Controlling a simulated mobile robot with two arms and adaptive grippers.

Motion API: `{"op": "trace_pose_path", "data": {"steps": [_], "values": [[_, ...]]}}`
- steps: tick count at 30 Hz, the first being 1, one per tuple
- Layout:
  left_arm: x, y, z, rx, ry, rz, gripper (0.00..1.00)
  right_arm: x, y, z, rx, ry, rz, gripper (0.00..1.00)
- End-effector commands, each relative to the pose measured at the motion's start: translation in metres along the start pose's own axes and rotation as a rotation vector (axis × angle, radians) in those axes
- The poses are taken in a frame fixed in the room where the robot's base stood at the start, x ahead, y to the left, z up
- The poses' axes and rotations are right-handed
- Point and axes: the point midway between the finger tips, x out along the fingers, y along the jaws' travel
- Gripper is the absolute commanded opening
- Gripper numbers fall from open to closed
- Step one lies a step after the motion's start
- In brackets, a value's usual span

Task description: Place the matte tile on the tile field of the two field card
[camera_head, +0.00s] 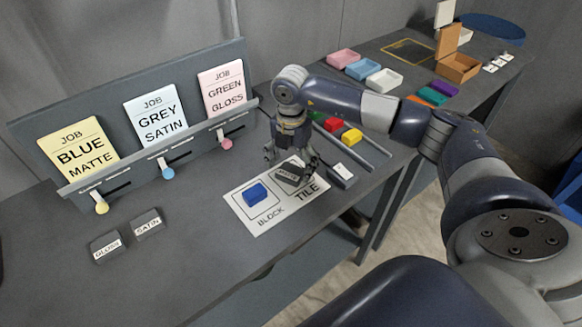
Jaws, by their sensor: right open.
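The matte tile (291,175) is dark grey with a small label that I read as MATTE. It is over the TILE field of the white two field card (262,228), at a slight angle; I cannot tell whether it lies fully flat. A blue block (255,194) sits on the card's BLOCK field. My right gripper (291,160) is open, just above and behind the matte tile, and partly hides its far edge. My left gripper is out of view.
GLOSS (106,246) and SATIN (148,224) tiles lie at the left. A rack (240,62) with job cards stands behind. Red (333,124) and yellow (351,135) blocks are behind my right gripper. A dark labelled piece (341,177) is right of the card.

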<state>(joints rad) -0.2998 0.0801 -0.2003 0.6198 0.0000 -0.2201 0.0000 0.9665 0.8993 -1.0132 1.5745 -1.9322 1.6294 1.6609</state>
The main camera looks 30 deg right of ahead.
Motion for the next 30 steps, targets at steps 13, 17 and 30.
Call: {"op": "trace_pose_path", "data": {"steps": [13, 17, 30], "values": [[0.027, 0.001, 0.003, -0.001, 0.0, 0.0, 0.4, -0.089, 0.001, 0.0, 0.0, -0.003, 0.004, 0.78], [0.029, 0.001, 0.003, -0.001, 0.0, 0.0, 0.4, -0.103, 0.0, 0.0, -0.001, -0.001, 0.003, 0.78], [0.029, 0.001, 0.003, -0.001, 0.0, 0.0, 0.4, -0.109, 0.0, 0.0, -0.001, -0.001, 0.0, 0.78]]}}
